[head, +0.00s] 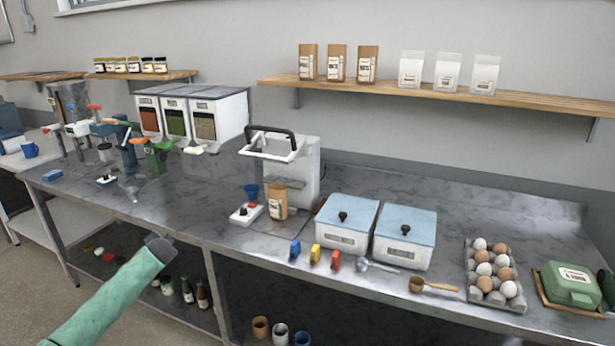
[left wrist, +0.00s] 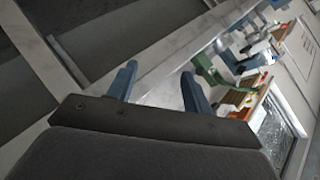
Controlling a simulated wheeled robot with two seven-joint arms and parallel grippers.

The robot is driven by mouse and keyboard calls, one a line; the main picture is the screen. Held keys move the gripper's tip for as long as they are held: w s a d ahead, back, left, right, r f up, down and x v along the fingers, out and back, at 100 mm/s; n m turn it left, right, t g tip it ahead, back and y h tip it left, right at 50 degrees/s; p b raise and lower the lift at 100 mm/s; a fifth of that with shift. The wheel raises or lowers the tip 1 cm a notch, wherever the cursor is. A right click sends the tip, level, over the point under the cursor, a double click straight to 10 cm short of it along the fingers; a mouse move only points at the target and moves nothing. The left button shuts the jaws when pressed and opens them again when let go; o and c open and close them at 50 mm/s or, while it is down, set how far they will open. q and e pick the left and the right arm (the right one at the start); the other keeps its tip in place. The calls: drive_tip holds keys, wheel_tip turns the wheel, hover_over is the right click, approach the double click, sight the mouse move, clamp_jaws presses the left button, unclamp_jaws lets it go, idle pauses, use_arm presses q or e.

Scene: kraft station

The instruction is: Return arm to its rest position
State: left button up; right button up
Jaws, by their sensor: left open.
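My left arm (head: 112,300), in a green sleeve, comes in from the lower left of the head view. Its gripper (head: 160,245) is in front of the metal counter's front edge, apart from the things on the counter. In the left wrist view the two blue fingers (left wrist: 158,88) are spread, with nothing between them. My right gripper is in neither view.
The metal counter (head: 400,295) holds an egg tray (head: 520,307), two blue-lidded bins (head: 347,222), a paper bag (head: 277,200) and dispensers (head: 205,113). Bottles (head: 187,290) stand on the shelf below. Open floor (head: 35,290) lies at left.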

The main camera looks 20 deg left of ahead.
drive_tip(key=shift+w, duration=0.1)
